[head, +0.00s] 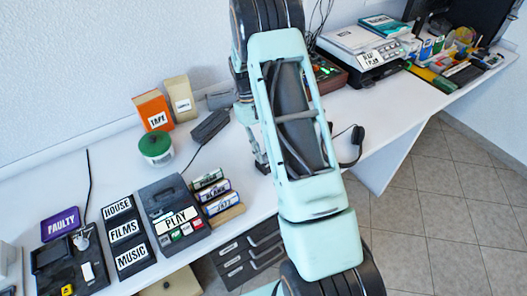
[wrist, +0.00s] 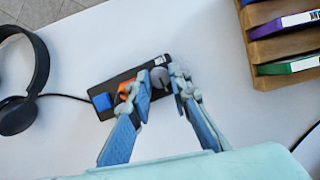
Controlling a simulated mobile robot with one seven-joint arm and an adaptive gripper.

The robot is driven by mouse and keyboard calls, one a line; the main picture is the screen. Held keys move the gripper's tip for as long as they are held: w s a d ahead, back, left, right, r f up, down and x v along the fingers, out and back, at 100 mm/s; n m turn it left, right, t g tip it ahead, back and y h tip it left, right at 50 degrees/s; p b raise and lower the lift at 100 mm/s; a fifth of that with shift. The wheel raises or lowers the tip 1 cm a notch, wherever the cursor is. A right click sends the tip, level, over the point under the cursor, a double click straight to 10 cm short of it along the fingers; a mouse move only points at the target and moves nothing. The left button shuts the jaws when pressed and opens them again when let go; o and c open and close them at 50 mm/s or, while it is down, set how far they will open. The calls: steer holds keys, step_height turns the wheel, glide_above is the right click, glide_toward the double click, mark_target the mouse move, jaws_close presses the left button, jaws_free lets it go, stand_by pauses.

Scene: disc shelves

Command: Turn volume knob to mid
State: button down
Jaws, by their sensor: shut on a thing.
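A small black control box (wrist: 120,84) lies on the white table in the wrist view. It carries a blue button (wrist: 102,102), an orange part (wrist: 125,88) and a grey knob (wrist: 160,77). No volume label can be read. My gripper (wrist: 163,80) points down over the box, its two blue fingers on either side of the grey knob and closed on it. The fingertips cover part of the knob, and its pointer angle cannot be read. In the head view my gripper (head: 262,166) shows only in part beside my arm, which hides the control box.
Black headphones (wrist: 22,95) lie left of the box in the wrist view. A wooden disc rack (wrist: 265,50) stands at right. In the head view, a PLAY device (head: 172,212) and a green round container (head: 156,148) stand left of my arm.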

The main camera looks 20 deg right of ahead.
stand_by(0.3)
steer(key=c, duration=1.8)
jaws_free()
steer(key=shift+o, duration=0.2)
